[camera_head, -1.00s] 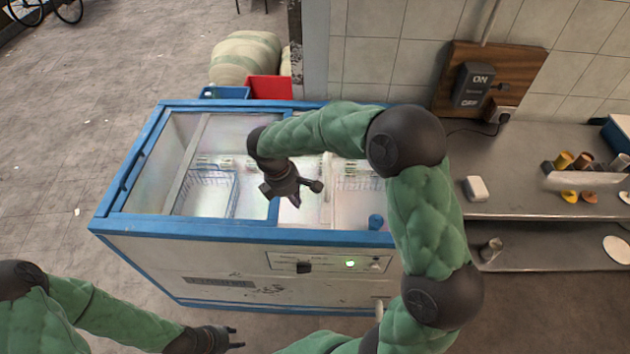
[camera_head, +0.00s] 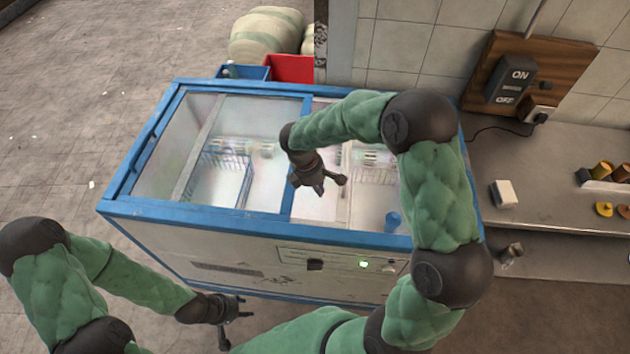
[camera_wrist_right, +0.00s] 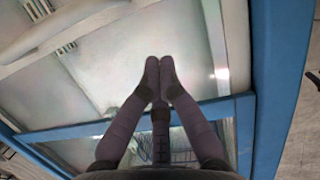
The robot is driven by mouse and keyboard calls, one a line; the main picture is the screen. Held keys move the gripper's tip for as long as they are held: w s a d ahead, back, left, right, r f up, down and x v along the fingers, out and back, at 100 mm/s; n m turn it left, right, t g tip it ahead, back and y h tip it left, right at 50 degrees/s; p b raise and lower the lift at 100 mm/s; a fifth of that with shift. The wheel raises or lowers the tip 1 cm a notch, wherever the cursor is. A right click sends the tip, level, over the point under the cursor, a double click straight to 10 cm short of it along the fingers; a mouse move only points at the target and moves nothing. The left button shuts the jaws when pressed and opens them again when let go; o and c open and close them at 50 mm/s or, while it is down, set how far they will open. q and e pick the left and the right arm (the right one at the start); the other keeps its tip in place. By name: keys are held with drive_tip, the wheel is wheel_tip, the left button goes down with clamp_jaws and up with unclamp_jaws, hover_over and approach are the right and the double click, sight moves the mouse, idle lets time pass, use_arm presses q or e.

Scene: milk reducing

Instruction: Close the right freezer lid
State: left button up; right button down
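The chest freezer (camera_head: 240,228) has a blue rim and a glazed top. A blue crossbar (camera_head: 299,160) divides the top into left and right parts. The right freezer part (camera_head: 375,200) shows beneath my right arm, which hides some of it; I cannot tell exactly where its lid lies. My right gripper (camera_head: 318,190) is over the top, just right of the crossbar. In the right wrist view, its fingertips (camera_wrist_right: 160,62) meet with nothing seen between them, above glass and a blue bar (camera_wrist_right: 70,132). My left gripper (camera_head: 246,306) is in front of the freezer, fingers apart and empty.
A wire basket (camera_head: 222,180) and a blue cup-like item (camera_head: 393,222) show inside the freezer. Blue and red crates (camera_head: 289,68) and sacks stand behind it. A counter (camera_head: 540,205) and a wall switch (camera_head: 509,78) are at the right.

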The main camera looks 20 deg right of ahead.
sight(337, 199)
drive_tip(key=shift+x, duration=1)
drive_tip(key=shift+s+d+r, duration=0.1)
drive_tip(key=shift+s+d, duration=0.1)
drive_tip(key=shift+d, duration=0.4)
drive_tip(key=shift+s+d+r, duration=0.1)
drive_tip(key=shift+s+d, duration=0.1)
drive_tip(key=shift+d, duration=0.4)
use_arm(q)
drive_tip(key=shift+f, duration=0.35)
use_arm(e)
drive_tip(key=shift+s+d, duration=0.25)
drive_tip(key=shift+d, duration=0.35)
drive_tip(key=shift+d, duration=0.15)
